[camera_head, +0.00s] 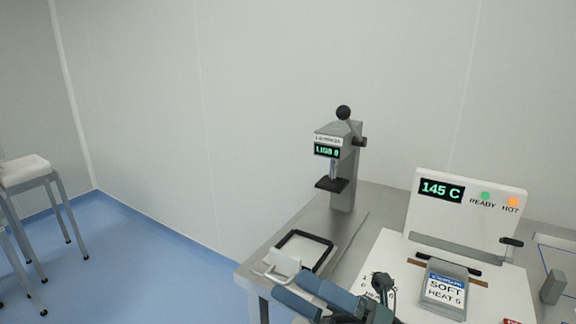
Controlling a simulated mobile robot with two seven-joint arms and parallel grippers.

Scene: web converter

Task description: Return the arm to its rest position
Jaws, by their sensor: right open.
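My right gripper (262,269) shows at the bottom centre of the head view, at the end of my blue-grey arm. Its light-coloured fingers point left and are apart, with nothing between them. It appears just in front of the black-rimmed tray (318,239) near the table's left corner. The picture does not show clearly how high it is above the table. My left gripper is not in view.
The steel table (367,199) holds a grey press (343,170) with a black ball knob. A white heat sealer (465,215) reads 145 C, with a pouch (444,288) marked SOFT in front.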

